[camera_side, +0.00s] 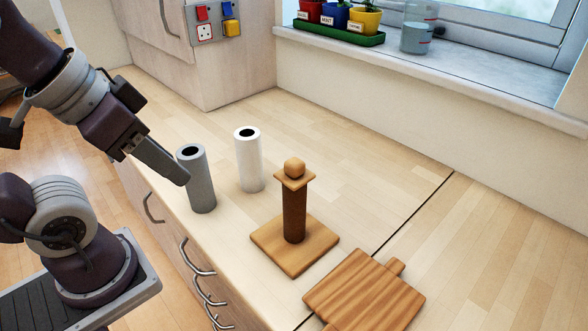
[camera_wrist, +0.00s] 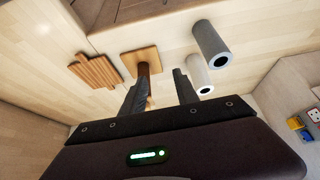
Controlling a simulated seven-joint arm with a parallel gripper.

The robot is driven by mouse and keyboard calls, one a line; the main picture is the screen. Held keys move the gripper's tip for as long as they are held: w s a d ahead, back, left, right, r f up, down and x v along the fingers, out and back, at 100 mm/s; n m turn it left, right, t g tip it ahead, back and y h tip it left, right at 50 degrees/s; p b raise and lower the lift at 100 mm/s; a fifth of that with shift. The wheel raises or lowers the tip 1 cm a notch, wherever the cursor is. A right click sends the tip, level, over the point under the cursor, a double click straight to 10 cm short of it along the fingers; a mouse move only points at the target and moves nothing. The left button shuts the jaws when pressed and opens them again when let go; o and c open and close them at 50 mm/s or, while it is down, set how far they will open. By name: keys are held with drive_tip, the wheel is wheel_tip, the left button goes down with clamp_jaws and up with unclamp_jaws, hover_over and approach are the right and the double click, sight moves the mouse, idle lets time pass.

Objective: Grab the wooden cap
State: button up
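The wooden cap (camera_side: 294,174), a square plate with a round knob, sits on top of a dark brown upright post (camera_side: 294,215). The post stands on a square wooden base (camera_side: 270,252); the base also shows in the wrist view (camera_wrist: 132,57). My gripper (camera_side: 186,180) is at the left in the side view, beside the grey roll and well apart from the cap. In the wrist view its two fingers (camera_wrist: 160,73) are spread with nothing held between them. The post shows by the left finger there, and the cap is partly hidden.
A grey roll (camera_side: 201,188) stands close to my fingers, and a white roll (camera_side: 249,166) stands behind it. A wooden board (camera_side: 362,292) lies right of the base. Potted herbs on a green tray (camera_side: 335,35) are on the windowsill. The counter behind the post is clear.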

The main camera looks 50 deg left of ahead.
drive_tip(key=o, duration=0.4)
drive_tip(key=shift+c, duration=0.2)
drive_tip(key=n+g+h, duration=0.6)
drive_tip(key=n+h, duration=0.8)
drive_tip(key=n, duration=0.4)
approach(295, 161)
drive_tip(key=x, duration=1)
drive_tip(key=shift+f, duration=0.3)
